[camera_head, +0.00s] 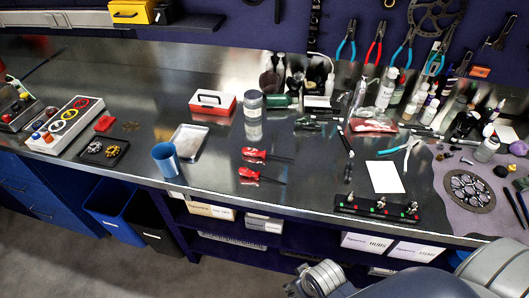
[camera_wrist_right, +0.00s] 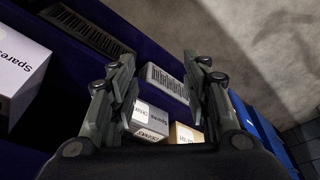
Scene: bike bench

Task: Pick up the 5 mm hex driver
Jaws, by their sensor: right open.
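I cannot tell for sure which thing is the 5 mm hex driver. A black holder (camera_head: 362,210) with red and green marks and several small upright silver pieces stands at the bench's front edge, right of the middle. Two red-handled screwdrivers lie left of it: an upper one (camera_head: 253,153) and a lower one (camera_head: 248,173). My right gripper (camera_wrist_right: 160,68) is open and empty in the right wrist view, in front of the shelf below the bench. In the head view my right arm shows at the bottom right, below the bench edge. My left gripper is not in view.
Boxes labelled Spares (camera_wrist_right: 18,75) and other shelf boxes (camera_head: 367,243) sit under the bench. A white sheet (camera_head: 385,177) lies behind the black holder. A blue cup (camera_head: 165,160) and a tray (camera_head: 189,141) stand further left. The bench between screwdrivers and holder is mostly clear.

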